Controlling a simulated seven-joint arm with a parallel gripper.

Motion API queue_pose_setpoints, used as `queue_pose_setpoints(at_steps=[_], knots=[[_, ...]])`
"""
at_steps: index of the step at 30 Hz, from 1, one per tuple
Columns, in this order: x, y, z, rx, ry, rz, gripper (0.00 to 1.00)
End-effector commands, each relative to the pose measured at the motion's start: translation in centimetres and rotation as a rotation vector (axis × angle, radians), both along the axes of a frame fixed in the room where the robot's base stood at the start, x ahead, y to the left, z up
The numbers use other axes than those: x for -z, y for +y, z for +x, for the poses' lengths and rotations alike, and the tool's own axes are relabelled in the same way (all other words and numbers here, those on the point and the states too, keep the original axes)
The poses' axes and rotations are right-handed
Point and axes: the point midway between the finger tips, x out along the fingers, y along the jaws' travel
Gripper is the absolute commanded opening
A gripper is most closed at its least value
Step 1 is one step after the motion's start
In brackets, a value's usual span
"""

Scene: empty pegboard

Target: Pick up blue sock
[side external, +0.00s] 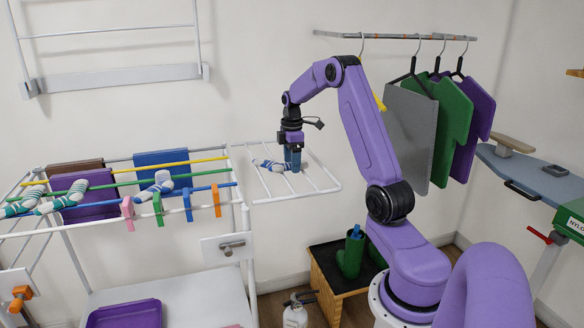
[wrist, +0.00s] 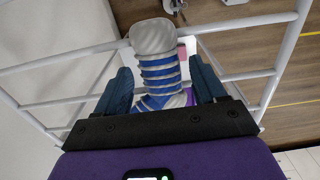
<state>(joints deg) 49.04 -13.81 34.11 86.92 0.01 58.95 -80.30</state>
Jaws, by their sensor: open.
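A blue-and-grey striped sock (side external: 271,164) lies on the white wire wing at the right of the drying rack. In the wrist view the sock (wrist: 158,65) runs between my two dark blue fingers, its grey end pointing away from the palm. My gripper (side external: 293,166) points down at the right part of this sock. In the wrist view my gripper (wrist: 165,86) is open, with a finger on each side of the sock. I cannot tell whether either finger touches it. Part of the sock is hidden behind the fingers and palm.
Another blue-striped sock (side external: 156,187) and green-striped socks (side external: 75,193) lie on the main rack. Coloured pegs (side external: 158,208) hang along its front. Garments (side external: 412,130) hang on a wall rail at right. White wires (wrist: 240,75) surround the sock.

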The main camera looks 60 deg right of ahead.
Motion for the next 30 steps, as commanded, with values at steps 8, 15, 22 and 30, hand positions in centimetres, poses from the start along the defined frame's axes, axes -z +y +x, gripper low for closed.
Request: queue_pose_setpoints(at_steps=[8, 15, 22, 30], knots=[[1.5, 0.0, 0.0, 0.0, 0.001, 0.001, 0.7], [1.6, 0.0, 0.0, 0.0, 0.0, 0.0, 0.7], [1.5, 0.0, 0.0, 0.0, 0.0, 0.0, 0.41], [1.4, 0.0, 0.0, 0.0, -0.001, -0.001, 0.3]])
